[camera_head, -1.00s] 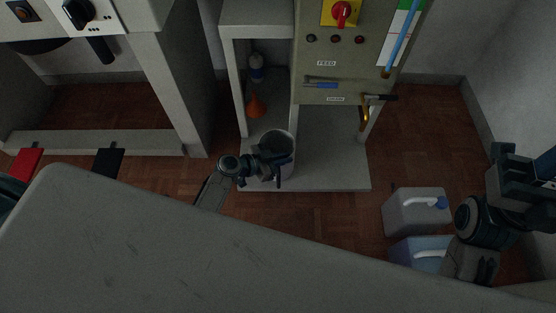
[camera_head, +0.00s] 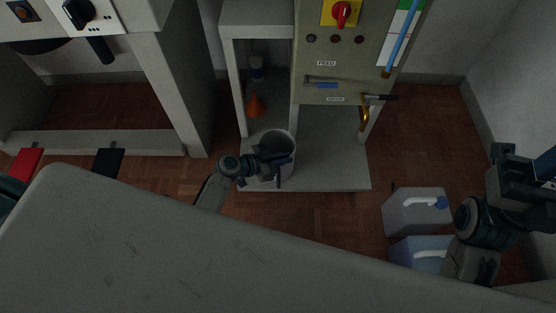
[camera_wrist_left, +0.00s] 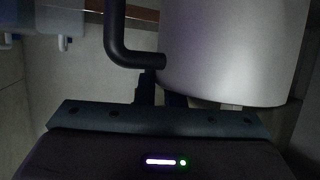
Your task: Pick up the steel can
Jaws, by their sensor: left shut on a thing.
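The steel can (camera_head: 278,139) is a grey, open-topped cylinder at the front of the cabinet's low base, in the middle of the head view. In the left wrist view, the can (camera_wrist_left: 235,50) fills the upper right, and its black bent handle (camera_wrist_left: 116,35) shows beside it. My left gripper (camera_head: 284,170) is at the can's near side, shut on it, apparently by the handle. Its fingertips are partly hidden in the wrist view. The can looks upright; I cannot tell whether its bottom touches the base. My right gripper (camera_head: 530,177) is at the right edge, away from the can.
The grey cabinet base (camera_head: 338,176) extends right of the can. An orange funnel (camera_head: 256,105) and a small bottle (camera_head: 256,68) stand behind it. Two jugs, one grey (camera_head: 409,218) and one bluish (camera_head: 408,250), stand on the floor at right. A grey tabletop (camera_head: 150,245) fills the foreground.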

